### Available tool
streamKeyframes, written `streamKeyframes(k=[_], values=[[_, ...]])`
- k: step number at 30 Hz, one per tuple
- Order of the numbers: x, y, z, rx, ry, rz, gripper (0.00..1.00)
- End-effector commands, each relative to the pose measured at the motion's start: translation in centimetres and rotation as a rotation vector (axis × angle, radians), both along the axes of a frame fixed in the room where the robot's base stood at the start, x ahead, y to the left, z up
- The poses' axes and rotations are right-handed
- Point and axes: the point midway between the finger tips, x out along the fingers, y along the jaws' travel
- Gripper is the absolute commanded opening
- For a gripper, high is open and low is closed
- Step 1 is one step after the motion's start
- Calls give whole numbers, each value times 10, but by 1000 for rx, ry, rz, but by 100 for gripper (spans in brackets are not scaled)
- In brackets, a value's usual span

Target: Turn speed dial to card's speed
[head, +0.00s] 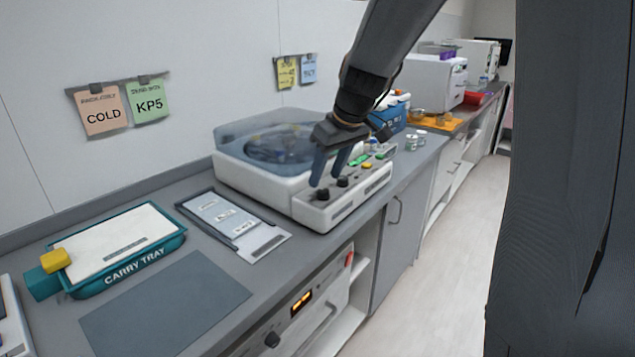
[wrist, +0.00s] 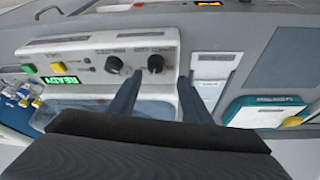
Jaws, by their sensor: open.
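The white centrifuge (head: 275,195) with a clear bluish lid stands on the counter. Its front panel has two black dials: a left one (head: 322,194) and a right one (head: 343,182). In the wrist view the left dial shows as the right-hand knob (wrist: 155,63) and the other dial (wrist: 114,65) is beside it. My gripper (head: 327,182) is open, fingers pointing down at the panel. In the wrist view its fingertips (wrist: 160,77) lie either side of the right-hand knob; contact cannot be told. A card holder (head: 225,217) with pale cards lies left of the centrifuge; its print is unreadable.
A teal carry tray (head: 125,262) with a yellow-knobbed end and a grey mat (head: 165,305) lie at the left. Wall notes read COLD (head: 103,117) and KP5 (head: 149,105). A green READY display (wrist: 62,80) is lit. A blue box (head: 392,113) stands behind.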

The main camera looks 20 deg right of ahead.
Motion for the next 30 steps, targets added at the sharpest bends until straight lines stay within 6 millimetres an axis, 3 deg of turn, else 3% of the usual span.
streamKeyframes(k=[9, 22, 29, 30], values=[[14, 1, -40, 0, 2, -10, 45], [18, 5, -48, 0, 0, -7, 45], [18, 5, -48, -1, 1, -7, 6], [17, 26, -48, -2, 0, 4, 4]])
